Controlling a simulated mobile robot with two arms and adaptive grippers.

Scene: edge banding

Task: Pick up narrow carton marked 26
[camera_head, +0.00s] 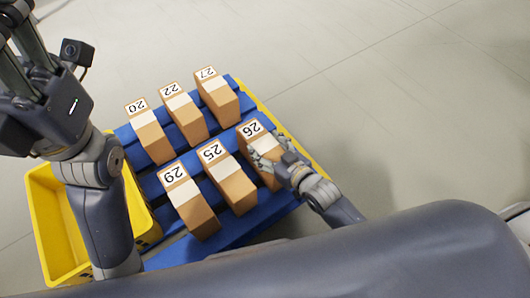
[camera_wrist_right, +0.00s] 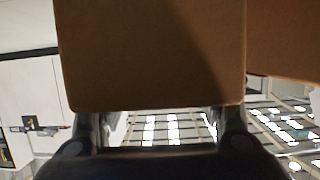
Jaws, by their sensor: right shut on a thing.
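The narrow brown carton marked 26 (camera_head: 251,130) stands at the right end of the near row on the blue pallet (camera_head: 225,237). My right gripper (camera_head: 272,158) is at this carton's right side, shut on it, and hides part of it. In the right wrist view the carton (camera_wrist_right: 150,55) fills the upper middle, between the two fingers (camera_wrist_right: 165,125). I cannot tell whether it is lifted off the pallet. My left gripper (camera_head: 22,60) is raised at the upper left, away from the cartons; its fingertips are cut off by the frame edge.
Cartons 25 (camera_head: 228,178) and 29 (camera_head: 188,200) stand left of carton 26. Behind are cartons 20 (camera_head: 149,132), 22 (camera_head: 184,112) and 27 (camera_head: 217,96). A yellow crate (camera_head: 58,262) stands at the left. The floor to the right is clear.

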